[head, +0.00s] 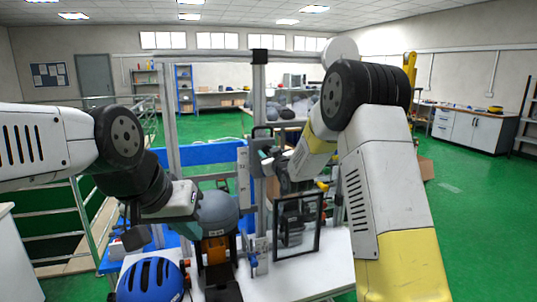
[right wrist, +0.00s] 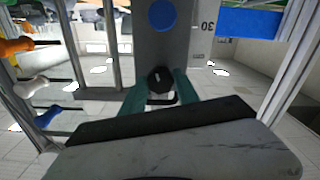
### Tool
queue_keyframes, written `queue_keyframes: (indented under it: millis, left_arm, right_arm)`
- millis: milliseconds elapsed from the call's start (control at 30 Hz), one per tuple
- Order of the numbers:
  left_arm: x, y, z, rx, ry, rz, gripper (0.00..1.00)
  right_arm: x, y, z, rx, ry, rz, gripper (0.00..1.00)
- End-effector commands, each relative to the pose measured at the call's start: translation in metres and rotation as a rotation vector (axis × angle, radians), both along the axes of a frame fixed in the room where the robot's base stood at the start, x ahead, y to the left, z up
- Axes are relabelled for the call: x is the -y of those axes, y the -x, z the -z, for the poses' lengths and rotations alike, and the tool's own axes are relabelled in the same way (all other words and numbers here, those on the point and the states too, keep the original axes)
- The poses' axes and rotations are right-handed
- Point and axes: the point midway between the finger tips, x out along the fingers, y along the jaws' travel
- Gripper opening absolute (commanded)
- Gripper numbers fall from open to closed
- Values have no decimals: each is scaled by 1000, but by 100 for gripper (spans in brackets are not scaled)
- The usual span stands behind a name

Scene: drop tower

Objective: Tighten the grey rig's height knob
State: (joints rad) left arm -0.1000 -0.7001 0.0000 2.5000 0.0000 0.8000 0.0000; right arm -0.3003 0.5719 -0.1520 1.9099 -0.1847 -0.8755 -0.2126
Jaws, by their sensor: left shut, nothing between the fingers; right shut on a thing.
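The grey rig's upright plate (head: 243,175) with scale marks stands in the middle of the head view. In the right wrist view this grey plate (right wrist: 180,45) carries the number 30 and a blue disc. The black height knob (right wrist: 160,80) sits on the plate below the disc. My right gripper (right wrist: 160,90) has its teal fingers on either side of the knob and is shut on it. In the head view my right gripper (head: 262,155) is at the plate, and the knob is hidden.
A grey rounded headform (head: 217,213) on an orange and dark mount stands on the white table (head: 310,275). A black-framed clear panel (head: 297,226) stands to its right. Metal posts (head: 260,100) rise around the rig.

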Motion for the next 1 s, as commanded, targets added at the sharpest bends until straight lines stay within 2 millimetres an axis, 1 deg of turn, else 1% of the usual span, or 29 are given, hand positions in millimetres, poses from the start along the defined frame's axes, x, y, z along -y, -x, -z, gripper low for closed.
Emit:
queue_keyframes:
  millis: [700, 1000]
  left_arm:
    - [0, 0, 0, 0, 0, 0, 0]
    - [0, 0, 0, 0, 0, 0, 0]
  right_arm:
    - [0, 0, -2, 214, 647, -2, 0]
    - [0, 0, -2, 295, 899, -1, 0]
